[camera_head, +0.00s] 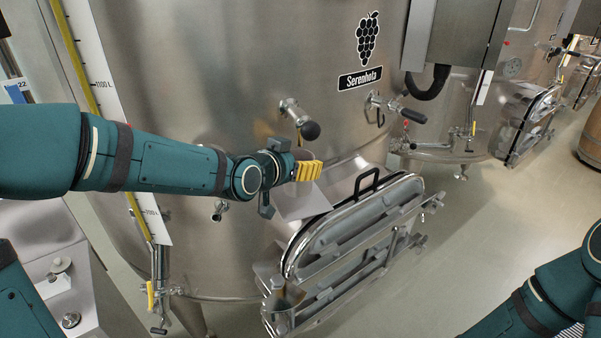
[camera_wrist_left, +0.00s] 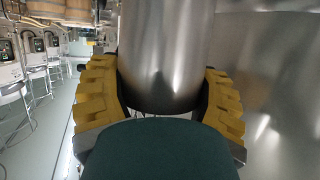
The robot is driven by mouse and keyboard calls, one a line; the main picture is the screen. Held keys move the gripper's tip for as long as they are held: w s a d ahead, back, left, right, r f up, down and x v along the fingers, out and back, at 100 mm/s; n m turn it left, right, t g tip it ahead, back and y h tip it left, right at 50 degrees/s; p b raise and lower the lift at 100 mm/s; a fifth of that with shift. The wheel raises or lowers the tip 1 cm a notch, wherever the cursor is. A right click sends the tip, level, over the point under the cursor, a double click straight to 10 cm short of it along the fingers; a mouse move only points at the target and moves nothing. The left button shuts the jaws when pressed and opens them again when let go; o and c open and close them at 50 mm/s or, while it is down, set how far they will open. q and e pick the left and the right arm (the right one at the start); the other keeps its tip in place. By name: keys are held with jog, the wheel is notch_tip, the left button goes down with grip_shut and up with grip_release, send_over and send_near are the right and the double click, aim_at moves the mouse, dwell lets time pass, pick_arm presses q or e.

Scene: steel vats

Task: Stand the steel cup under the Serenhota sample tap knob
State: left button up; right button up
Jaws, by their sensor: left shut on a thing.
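The large steel vat (camera_head: 220,60) carries the Serenhota label (camera_head: 360,78) with a grape emblem. Below and left of the label, a sample tap with a round black knob (camera_head: 310,130) sticks out of the wall. My left gripper (camera_head: 308,170) is just below this knob, its yellow fingers closed. In the left wrist view, the yellow fingers lie on both sides of the steel cup (camera_wrist_left: 165,60), a shiny cylinder. In the head view the cup is mostly hidden by the gripper. My right gripper is out of view.
A pale flat plate (camera_head: 295,203) shows just below the left gripper. The oval hatch (camera_head: 350,225) with a black handle juts out below right. Another valve with a black lever (camera_head: 414,117) is to the right. Open floor (camera_head: 470,225) lies right of the hatch.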

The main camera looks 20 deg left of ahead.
pick_arm(q)
jog(key=shift+w+d, duration=0.25)
jog(key=shift+w, duration=0.4)
notch_tip(320, 180, down, 3)
jog(key=shift+a+f, duration=0.1)
jog(key=shift+f, duration=0.1)
jog(key=shift+s, duration=0.1)
jog(key=shift+f, duration=0.1)
jog(key=shift+f, duration=0.1)
jog(key=o, duration=1.3)
